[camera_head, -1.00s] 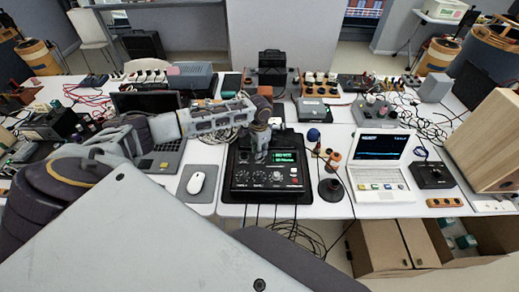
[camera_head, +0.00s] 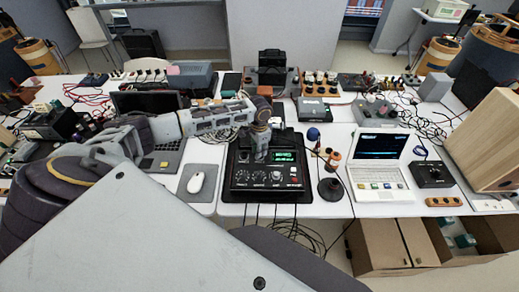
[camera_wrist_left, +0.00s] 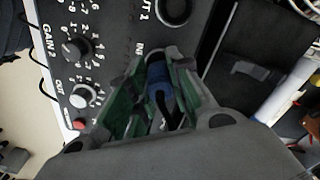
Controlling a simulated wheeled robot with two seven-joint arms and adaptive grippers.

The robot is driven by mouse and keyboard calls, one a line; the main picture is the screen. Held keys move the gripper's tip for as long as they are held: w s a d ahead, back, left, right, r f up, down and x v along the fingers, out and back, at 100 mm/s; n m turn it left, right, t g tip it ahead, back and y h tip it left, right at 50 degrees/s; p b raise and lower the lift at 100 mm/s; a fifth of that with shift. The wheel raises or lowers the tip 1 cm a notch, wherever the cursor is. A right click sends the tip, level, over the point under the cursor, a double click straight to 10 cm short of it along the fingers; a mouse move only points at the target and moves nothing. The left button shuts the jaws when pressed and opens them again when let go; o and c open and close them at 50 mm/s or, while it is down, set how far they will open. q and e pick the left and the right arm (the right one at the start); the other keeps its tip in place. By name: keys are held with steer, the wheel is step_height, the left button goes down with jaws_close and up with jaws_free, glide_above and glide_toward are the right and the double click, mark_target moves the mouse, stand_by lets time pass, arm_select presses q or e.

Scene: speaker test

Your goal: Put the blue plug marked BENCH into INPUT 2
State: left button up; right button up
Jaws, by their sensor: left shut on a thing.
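The black audio unit (camera_head: 240,183) with knobs and a green display sits on the table in the middle of the head view. My left gripper (camera_head: 260,157) points down onto its panel, left of the display. In the left wrist view my left gripper (camera_wrist_left: 160,108) has its green-padded fingers shut on the blue plug (camera_wrist_left: 158,82), right against or just above the panel. Any marking on the plug is not readable. A round socket (camera_wrist_left: 174,10) beside a label ending in "UT 1" is bare. A second, partly covered label shows beside the fingers; the socket there is hidden by plug and fingers.
A white mouse (camera_head: 196,182) lies left of the unit. A soldering stand (camera_head: 330,188) and a white laptop (camera_head: 380,178) stand to its right. Cables hang over the table's front edge. Knobs (camera_wrist_left: 76,48) sit close to the fingers.

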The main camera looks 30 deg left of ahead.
arm_select(q)
steer(key=o, duration=1)
steer(key=shift+c, duration=0.2)
steer(key=shift+r, duration=0.1)
step_height(320, 180, up, 12)
stand_by(0.8)
